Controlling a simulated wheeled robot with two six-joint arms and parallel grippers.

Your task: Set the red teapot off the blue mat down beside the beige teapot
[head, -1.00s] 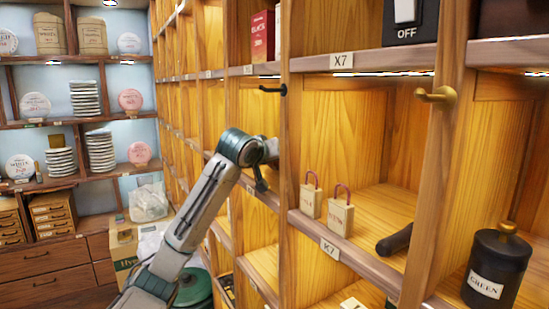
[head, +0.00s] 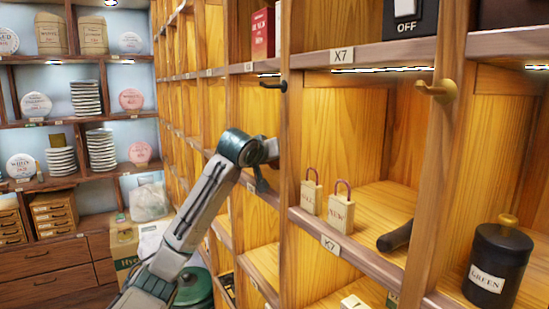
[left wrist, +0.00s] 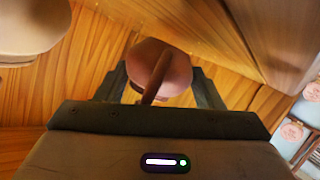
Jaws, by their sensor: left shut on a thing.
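The reddish-brown, rounded red teapot (left wrist: 172,62) is in the left wrist view, between the two dark fingers of my left gripper (left wrist: 158,84), which is shut on it. A rounded beige body, which looks like the beige teapot (left wrist: 32,28), is cut off at the upper left of that view, apart from the red one. Wooden boards lie behind both; I cannot tell whether the red teapot touches wood. The blue mat is not in view.
A wooden divider (head: 285,150) stands right of my left wrist. A dark hook (head: 275,86) sticks out above it and a brass hook (head: 437,91) further right. Two tagged blocks (head: 326,203) and a black canister (head: 497,265) stand in cubbies to the right.

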